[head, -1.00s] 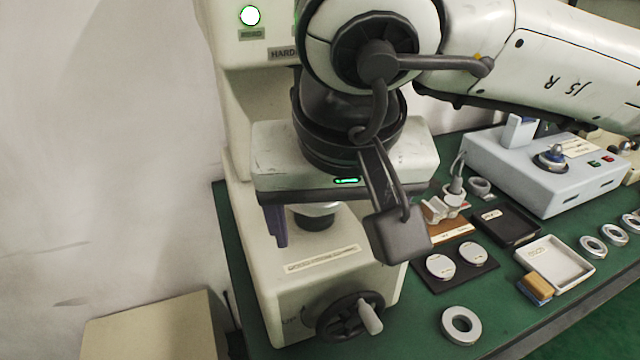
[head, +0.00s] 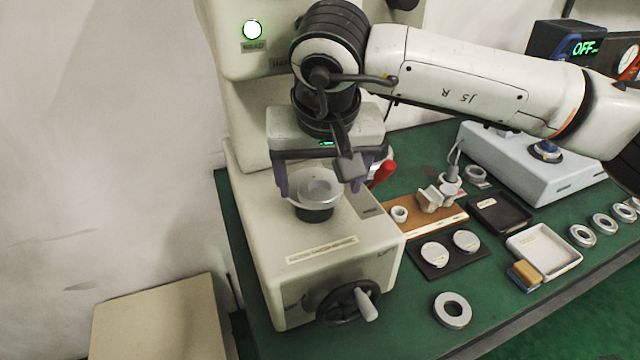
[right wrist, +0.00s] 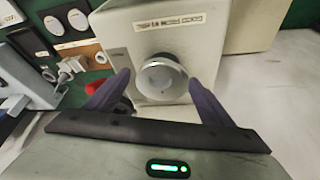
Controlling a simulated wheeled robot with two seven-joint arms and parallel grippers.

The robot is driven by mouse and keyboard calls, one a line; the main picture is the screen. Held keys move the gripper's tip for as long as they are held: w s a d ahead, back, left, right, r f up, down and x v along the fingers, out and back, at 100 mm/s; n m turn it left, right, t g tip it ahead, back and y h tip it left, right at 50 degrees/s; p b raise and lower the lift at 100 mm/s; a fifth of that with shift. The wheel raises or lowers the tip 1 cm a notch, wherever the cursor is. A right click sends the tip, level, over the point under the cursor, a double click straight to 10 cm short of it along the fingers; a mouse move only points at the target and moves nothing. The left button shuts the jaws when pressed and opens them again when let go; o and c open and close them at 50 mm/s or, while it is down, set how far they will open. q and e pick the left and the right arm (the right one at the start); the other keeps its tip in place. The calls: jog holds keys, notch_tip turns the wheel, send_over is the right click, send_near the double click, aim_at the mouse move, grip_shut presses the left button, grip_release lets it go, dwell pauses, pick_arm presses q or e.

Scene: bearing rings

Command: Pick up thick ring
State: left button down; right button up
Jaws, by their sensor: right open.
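My right gripper (head: 320,192) is open over the round stage of the cream tester. Its two purple fingers stand on either side of a silver round piece (head: 318,186) there. In the right wrist view this piece (right wrist: 160,78) lies between the open fingertips (right wrist: 160,75), with no clear contact. It has a bright rim and a greyer centre; I cannot tell whether it is the thick ring or part of the stage. A single broad metal ring (head: 452,310) lies flat on the green bench at the front. My left gripper is not in view.
The tester's body (head: 330,240) and handwheel (head: 348,302) stand close to the gripper. Right of it are a black plate with two discs (head: 434,254), a black tray (head: 500,216), a white tray (head: 548,250) and several rings (head: 582,236). Green bench around the front ring is clear.

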jog(key=c, duration=1.5)
jog(key=shift+c, duration=0.2)
